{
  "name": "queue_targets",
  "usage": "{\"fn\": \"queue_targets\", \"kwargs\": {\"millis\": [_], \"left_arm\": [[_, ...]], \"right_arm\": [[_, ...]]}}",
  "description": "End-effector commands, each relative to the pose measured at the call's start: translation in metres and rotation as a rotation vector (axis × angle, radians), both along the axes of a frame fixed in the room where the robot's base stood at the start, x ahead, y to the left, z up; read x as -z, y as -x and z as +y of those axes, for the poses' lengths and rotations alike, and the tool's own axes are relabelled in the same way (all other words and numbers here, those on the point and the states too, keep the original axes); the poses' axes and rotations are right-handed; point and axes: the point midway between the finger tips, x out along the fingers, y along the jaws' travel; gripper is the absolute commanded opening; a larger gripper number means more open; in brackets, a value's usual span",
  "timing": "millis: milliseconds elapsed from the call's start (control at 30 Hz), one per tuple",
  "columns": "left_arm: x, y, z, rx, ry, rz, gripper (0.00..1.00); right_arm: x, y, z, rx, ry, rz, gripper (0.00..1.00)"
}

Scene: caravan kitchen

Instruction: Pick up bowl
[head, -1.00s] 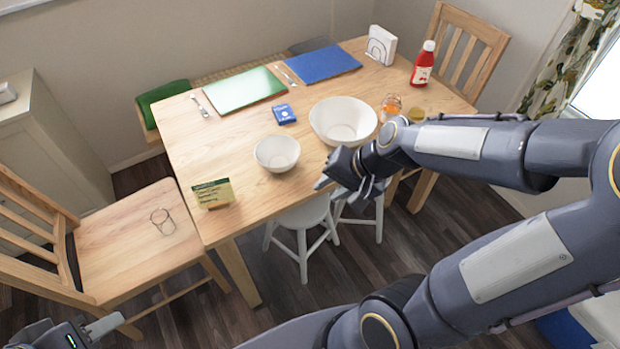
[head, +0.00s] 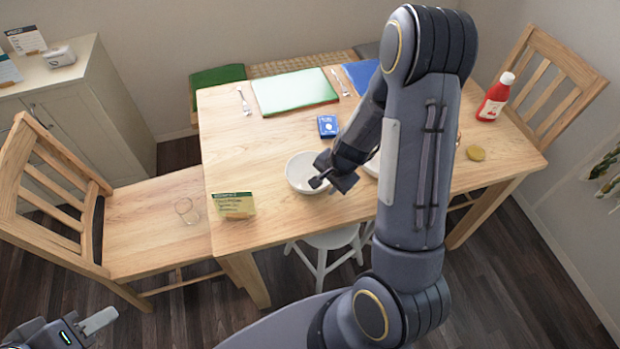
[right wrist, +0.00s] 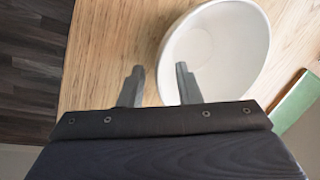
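A small white bowl (head: 300,176) stands upright on the wooden table, left of my right arm. A larger white bowl (head: 372,166) is mostly hidden behind that arm. My right gripper (head: 328,183) is over the right part of the small bowl. My left gripper (head: 98,320) shows only partly at the bottom left.
The table (head: 270,225) also holds a card (head: 233,205), a blue box (head: 327,126), a green mat (head: 295,92), a blue mat (head: 361,76) and a red bottle (head: 495,97). A glass (head: 187,210) stands on the left chair (head: 155,215). A stool (head: 325,242) is under the front edge.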

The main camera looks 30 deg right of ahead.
Motion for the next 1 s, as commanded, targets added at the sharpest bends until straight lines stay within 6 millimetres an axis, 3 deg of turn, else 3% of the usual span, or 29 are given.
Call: {"fn": "queue_targets", "kwargs": {"millis": [100,333,600,1000], "left_arm": [[0.0027,0.0,0.0,0.0,0.0,0.0,0.36],[0.0023,0.0,0.0,0.0,0.0,0.0,0.36],[0.0023,0.0,0.0,0.0,0.0,0.0,0.36],[0.002,0.0,0.0001,0.0,0.0,0.0,0.36]], "right_arm": [[0.01,-0.0024,0.0007,0.001,0.0,0.0,0.31],[0.0101,-0.0031,0.0012,-0.001,0.0,-0.002,0.31],[0.0099,-0.003,0.0013,-0.001,0.0,-0.002,0.0],[0.0086,-0.003,0.0014,-0.002,-0.001,-0.001,0.0]]}}
